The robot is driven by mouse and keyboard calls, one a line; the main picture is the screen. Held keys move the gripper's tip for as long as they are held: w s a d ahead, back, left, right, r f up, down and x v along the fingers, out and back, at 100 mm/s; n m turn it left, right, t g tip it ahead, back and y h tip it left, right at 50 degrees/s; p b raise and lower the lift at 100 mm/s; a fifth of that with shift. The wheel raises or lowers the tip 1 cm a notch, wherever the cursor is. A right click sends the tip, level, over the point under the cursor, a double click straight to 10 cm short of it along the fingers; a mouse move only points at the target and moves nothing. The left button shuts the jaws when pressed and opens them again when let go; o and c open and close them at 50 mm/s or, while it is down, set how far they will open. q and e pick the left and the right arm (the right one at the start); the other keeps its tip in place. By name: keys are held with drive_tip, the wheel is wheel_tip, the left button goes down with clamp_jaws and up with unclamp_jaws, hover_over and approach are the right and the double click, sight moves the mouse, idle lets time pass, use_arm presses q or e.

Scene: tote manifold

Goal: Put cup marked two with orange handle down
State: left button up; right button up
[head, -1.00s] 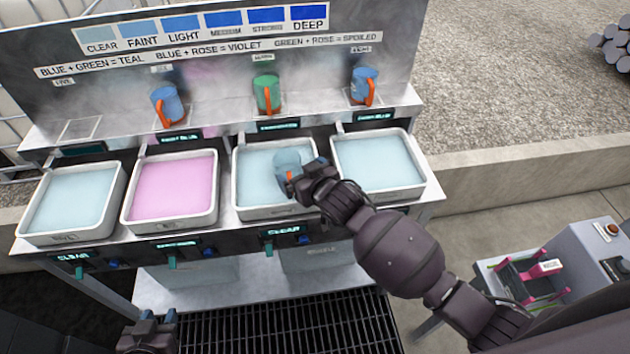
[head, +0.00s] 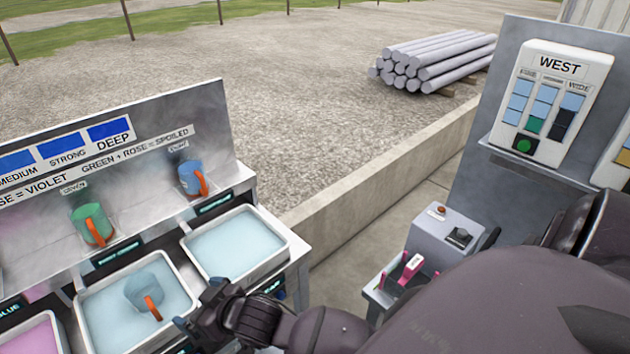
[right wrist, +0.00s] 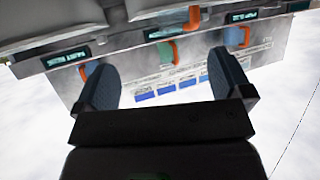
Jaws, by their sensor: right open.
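A translucent blue cup with an orange handle (head: 145,291) sits in the pale blue liquid of the second tote from the right (head: 92,318). No number can be read on it. My right gripper (head: 203,306) is just to the right of this cup in the head view, apart from it. In the right wrist view, the two fingers of my right gripper (right wrist: 165,82) are wide apart with nothing between them. A green cup (head: 92,224) and another blue cup (head: 192,178), both with orange handles, stand on the back ledge. My left gripper is out of view.
A tote of pale blue liquid (head: 285,260) is at the right end; a pink one (head: 38,338) is at lower left. A grey box (head: 440,232) with a pink-handled item (head: 411,267) and a WEST panel (head: 550,95) stand at right.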

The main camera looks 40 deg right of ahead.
drive_tip(key=s+d+f+m+h, duration=0.1)
drive_tip(key=s+d+f+h, duration=0.1)
drive_tip(key=s+d+f, duration=0.3)
drive_tip(key=s+d+f+m+h, duration=0.1)
drive_tip(key=s+d+f, duration=0.4)
drive_tip(key=s+d, duration=0.7)
drive_tip(key=shift+s+f+m+g+h, duration=0.15)
drive_tip(key=shift+s+m+g+h, duration=0.3)
drive_tip(key=shift+h, duration=0.45)
drive_tip(key=shift+w+f+b, duration=0.1)
drive_tip(key=shift+f+b, duration=0.1)
drive_tip(key=shift+b, duration=0.15)
